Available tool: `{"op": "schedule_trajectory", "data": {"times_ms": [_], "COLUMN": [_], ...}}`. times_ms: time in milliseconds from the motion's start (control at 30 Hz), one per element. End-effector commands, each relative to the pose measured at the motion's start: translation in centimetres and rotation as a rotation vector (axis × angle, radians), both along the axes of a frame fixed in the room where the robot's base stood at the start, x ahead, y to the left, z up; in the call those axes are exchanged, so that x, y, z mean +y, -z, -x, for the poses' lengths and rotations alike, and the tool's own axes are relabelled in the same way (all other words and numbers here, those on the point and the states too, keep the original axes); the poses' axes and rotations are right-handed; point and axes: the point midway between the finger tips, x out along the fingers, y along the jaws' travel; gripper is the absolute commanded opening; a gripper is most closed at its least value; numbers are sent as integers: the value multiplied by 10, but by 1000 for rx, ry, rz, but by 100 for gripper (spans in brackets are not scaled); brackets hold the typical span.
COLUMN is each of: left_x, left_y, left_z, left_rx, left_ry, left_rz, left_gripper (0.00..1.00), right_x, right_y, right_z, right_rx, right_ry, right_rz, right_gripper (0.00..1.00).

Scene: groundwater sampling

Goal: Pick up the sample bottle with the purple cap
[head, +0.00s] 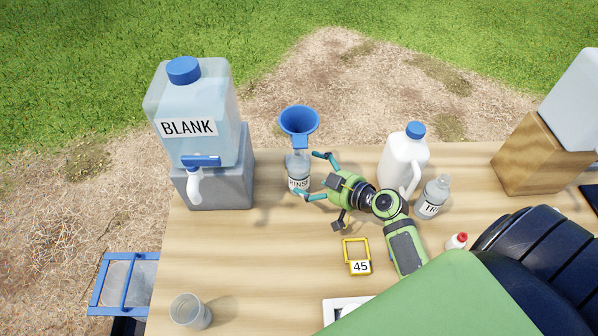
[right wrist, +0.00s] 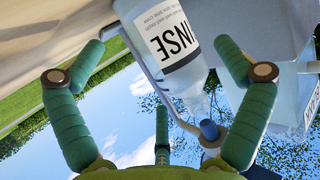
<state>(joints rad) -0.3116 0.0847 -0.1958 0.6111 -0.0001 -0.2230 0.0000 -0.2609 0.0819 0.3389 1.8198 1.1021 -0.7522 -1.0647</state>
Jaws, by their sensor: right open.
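No bottle with a purple cap shows in either view. My right gripper (head: 314,173) is open, its fingers spread beside a clear bottle labelled RINSE (head: 297,163). In the right wrist view the RINSE bottle (right wrist: 178,50) appears between the spread green fingers (right wrist: 160,55). I cannot tell whether any finger touches it. My left gripper is not in view.
A BLANK water container (head: 195,105) stands on a grey block at left. A white jug (head: 402,160), a clear bottle (head: 432,197), a small red-capped bottle (head: 456,241) and a yellow tag marked 45 (head: 357,255) are nearby. A clear cup (head: 190,311) stands near the front left.

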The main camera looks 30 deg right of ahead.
Motion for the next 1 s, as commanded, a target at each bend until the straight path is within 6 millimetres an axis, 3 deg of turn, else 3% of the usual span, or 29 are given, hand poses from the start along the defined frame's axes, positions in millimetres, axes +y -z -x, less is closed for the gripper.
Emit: {"op": "schedule_trajectory", "data": {"times_ms": [333, 633, 667, 767, 800, 1000], "left_x": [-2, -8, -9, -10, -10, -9], "left_y": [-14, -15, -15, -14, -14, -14], "left_z": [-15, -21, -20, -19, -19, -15], "left_rx": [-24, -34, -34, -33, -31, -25], "left_ry": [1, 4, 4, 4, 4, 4], "left_rz": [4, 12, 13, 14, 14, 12], "left_gripper": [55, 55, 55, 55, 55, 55], "right_x": [12, 13, 13, 13, 13, 13], "right_y": [17, 20, 20, 20, 20, 20], "right_z": [-37, -41, -41, -41, -40, -40], "right_rx": [0, 1, 1, 1, 1, 1], "right_ry": [1, 0, 0, 0, 0, 0], "right_rz": [-2, 0, 0, 0, 0, 0], "right_gripper": [100, 100, 92, 52, 46, 45]}}
